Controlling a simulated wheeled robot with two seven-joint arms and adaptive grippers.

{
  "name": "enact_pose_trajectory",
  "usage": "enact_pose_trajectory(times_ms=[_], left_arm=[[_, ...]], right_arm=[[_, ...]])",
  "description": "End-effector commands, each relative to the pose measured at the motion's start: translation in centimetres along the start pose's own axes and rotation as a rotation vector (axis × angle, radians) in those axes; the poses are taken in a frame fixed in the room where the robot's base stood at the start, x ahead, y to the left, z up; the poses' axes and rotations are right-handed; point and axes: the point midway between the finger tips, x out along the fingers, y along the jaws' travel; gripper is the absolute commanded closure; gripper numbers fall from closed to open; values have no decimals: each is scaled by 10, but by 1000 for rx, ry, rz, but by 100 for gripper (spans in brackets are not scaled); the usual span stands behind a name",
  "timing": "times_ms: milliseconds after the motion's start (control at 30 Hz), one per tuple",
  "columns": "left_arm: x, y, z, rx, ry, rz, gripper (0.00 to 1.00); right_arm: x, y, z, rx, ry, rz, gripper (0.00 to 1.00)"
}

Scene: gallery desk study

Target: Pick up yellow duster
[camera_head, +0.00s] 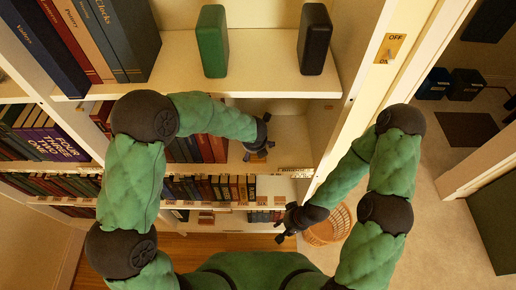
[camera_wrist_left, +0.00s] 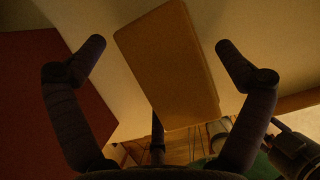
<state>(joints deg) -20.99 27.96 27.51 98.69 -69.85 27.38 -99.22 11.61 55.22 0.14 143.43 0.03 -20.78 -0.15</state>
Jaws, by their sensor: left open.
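The yellow duster (camera_wrist_left: 170,65) looks like a yellow-brown block with rounded edges in the left wrist view. It sits tilted between the two spread fingers of my left gripper (camera_wrist_left: 158,60), with visible gaps on both sides. In the head view my left gripper (camera_head: 257,150) reaches into the shelf below the top one. A small yellowish patch of the duster shows by its fingers there, mostly hidden. My right gripper (camera_head: 280,224) hangs lower, in front of the shelves, its fingers apart and holding nothing visible.
A green block (camera_head: 212,42) and a black block (camera_head: 314,40) stand on the top shelf (camera_head: 262,72). Books (camera_head: 205,148) fill the shelf left of my left gripper. A wicker basket (camera_head: 330,226) stands on the floor at lower right. A white upright (camera_head: 365,100) bounds the shelves' right side.

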Motion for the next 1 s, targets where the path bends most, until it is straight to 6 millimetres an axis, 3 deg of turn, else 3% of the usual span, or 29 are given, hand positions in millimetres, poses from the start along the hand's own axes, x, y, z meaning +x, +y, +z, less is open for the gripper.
enact_pose_trajectory(times_ms=[167, 367, 467, 500, 767, 1000], left_arm=[[0, 0, 0, 0, 0, 0, 0], [0, 0, 0, 0, 0, 0, 55], [0, 0, 0, 0, 1, 0, 55], [0, 0, 0, 0, 0, 0, 61], [-2, 0, 0, 0, 1, 0, 61], [-20, 0, 9, -2, -2, -1, 61]], right_arm=[[0, 0, 0, 0, 0, 0, 60], [0, 0, 0, 0, 0, 0, 60], [0, 0, 0, 0, 0, 0, 60], [0, 0, 0, 0, 0, 0, 60], [-1, 0, 0, 0, 0, 0, 60], [-6, -2, 0, 0, 0, 0, 60]])
